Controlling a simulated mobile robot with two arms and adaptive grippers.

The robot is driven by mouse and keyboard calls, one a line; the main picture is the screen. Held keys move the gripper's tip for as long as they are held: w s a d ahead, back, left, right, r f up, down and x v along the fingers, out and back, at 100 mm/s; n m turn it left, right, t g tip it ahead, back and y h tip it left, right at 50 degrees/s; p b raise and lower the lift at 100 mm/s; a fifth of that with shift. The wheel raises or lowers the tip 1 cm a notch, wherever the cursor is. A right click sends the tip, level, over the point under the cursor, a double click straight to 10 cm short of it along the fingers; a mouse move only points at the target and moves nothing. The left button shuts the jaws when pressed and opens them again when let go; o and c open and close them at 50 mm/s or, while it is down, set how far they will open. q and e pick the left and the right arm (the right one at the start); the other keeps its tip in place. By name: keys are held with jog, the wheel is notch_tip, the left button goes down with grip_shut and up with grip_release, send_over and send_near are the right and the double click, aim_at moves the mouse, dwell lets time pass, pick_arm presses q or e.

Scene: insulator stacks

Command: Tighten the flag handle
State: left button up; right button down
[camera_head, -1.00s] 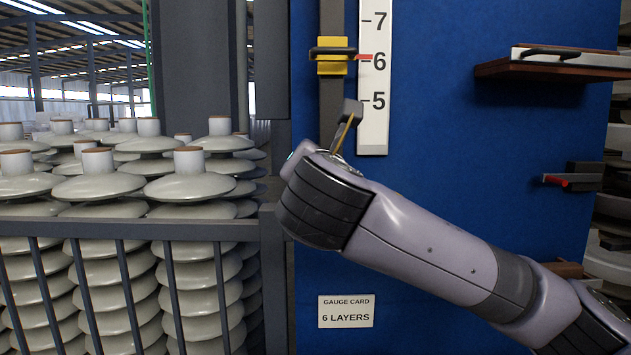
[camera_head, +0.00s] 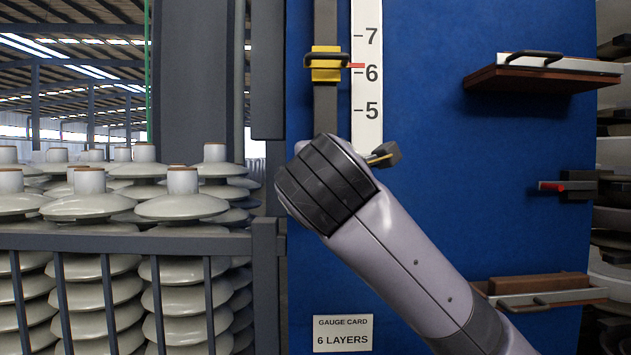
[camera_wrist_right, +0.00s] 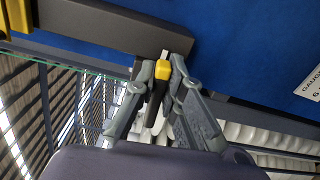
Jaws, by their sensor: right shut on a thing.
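In the right wrist view, my right gripper (camera_wrist_right: 163,78) is shut on a small black handle with a yellow end (camera_wrist_right: 161,72), which looks like the flag handle. It is close beside the end of the dark post (camera_wrist_right: 120,25). My left gripper is out of view.
The blue board (camera_head: 440,150) carries shelves with handled trays (camera_head: 545,75) (camera_head: 540,297) on the right and a red-tipped lever (camera_head: 552,186). A card (camera_head: 343,333) reads "6 LAYERS". Stacked insulators (camera_head: 183,205) stand behind a dark railing (camera_head: 140,243) on the left.

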jog(key=shift+m, duration=0.6)
jog(key=c, duration=1.7)
grip_release()
jog(key=s, duration=1.2)
jog(key=shift+f, duration=0.1)
